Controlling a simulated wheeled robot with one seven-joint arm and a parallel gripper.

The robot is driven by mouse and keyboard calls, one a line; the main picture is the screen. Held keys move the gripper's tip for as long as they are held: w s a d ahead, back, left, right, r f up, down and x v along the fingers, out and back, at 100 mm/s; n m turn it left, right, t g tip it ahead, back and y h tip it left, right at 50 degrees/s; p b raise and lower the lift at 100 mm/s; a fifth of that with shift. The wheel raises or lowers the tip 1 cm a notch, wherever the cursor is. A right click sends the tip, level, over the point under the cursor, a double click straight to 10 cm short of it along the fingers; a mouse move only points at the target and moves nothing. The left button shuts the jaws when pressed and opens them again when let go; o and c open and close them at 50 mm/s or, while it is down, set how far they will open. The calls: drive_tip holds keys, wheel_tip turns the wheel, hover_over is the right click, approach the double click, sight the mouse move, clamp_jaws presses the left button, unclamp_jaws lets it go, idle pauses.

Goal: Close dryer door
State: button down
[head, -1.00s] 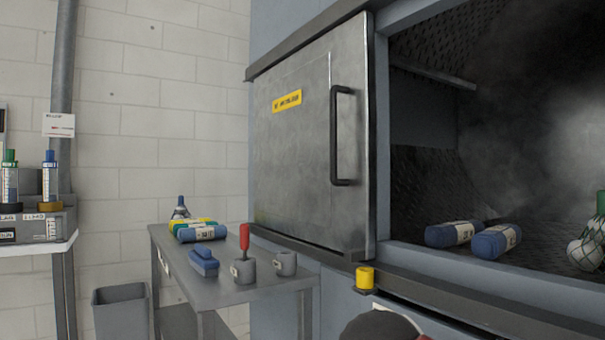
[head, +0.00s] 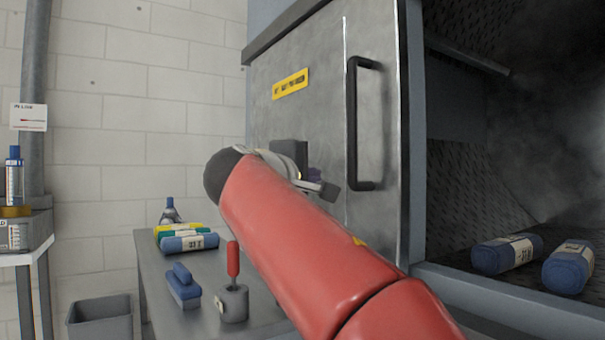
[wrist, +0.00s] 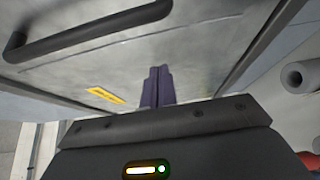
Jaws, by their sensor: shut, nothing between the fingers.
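The dryer door (head: 325,110) is a grey metal panel with a yellow label (head: 290,84) and a black vertical bar handle (head: 352,125). It stands left of the dryer opening (head: 470,150), which is uncovered and shows a dark interior. My gripper (head: 315,174) is shut and empty, in front of the door panel, left of the handle and below the label; my red arm hides part of it. In the wrist view the shut purple fingers (wrist: 158,88) point at the door face, apart from the handle (wrist: 90,37). I cannot tell whether they touch the panel.
Blue rolled bundles (head: 506,253) lie inside the opening. A grey cart (head: 155,262) at lower left holds folded cloths (head: 187,240), a blue brush (head: 183,288) and a red-handled tool in a cup (head: 233,300). A bin (head: 100,318) stands on the floor.

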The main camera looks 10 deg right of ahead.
drive_tip(key=d, duration=0.5)
drive_tip(key=shift+s, duration=0.1)
idle(0.4)
